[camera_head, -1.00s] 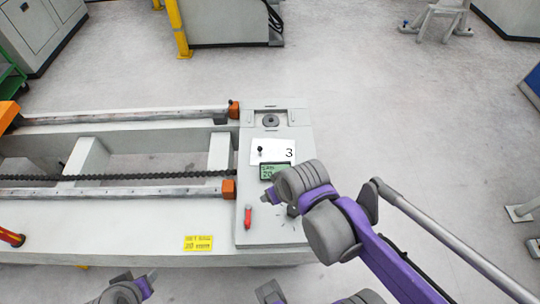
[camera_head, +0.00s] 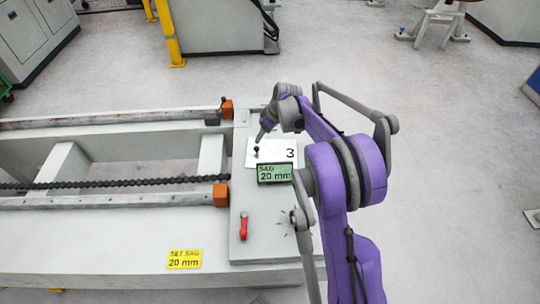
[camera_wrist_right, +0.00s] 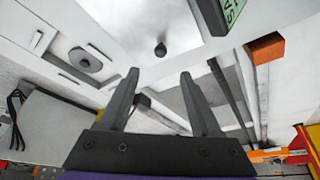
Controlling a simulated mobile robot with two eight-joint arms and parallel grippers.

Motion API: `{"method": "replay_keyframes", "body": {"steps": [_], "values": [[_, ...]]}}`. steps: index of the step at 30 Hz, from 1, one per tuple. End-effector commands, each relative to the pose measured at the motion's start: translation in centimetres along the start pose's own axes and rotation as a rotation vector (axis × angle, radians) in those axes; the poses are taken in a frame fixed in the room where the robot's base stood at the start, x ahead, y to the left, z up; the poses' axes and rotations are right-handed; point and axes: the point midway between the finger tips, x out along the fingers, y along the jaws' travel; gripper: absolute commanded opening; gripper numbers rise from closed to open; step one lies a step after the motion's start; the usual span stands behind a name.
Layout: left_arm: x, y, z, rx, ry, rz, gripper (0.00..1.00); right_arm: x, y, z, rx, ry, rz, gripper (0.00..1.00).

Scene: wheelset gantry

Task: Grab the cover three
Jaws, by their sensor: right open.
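Cover three (camera_head: 273,157) is a white plate marked with a black 3, lying flat on the grey end block of the gantry. A small black knob (camera_head: 256,150) stands up near its left side. In the right wrist view the knob (camera_wrist_right: 160,50) shows just beyond the fingertips, against the white cover (camera_wrist_right: 140,22). My right gripper (camera_wrist_right: 158,75) is open and empty, its two fingers apart. In the head view my right gripper (camera_head: 264,133) is at the cover's far edge, close to the knob, and partly hidden by its wrist. My left gripper is not in view.
A green display (camera_head: 274,173) reading SAG 20 mm is just in front of the cover. A red lever (camera_head: 244,226) and a yellow label (camera_head: 184,259) are nearer. Two rails with orange end blocks (camera_head: 221,194) and a dark chain (camera_head: 90,184) run left. The floor at right is open.

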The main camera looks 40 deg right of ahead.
Motion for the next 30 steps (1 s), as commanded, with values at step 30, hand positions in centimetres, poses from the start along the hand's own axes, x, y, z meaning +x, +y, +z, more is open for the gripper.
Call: {"method": "replay_keyframes", "body": {"steps": [30], "values": [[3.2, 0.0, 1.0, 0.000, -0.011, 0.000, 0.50, 9.3, -0.1, 0.4, 0.001, -0.001, 0.001, 0.54]]}}
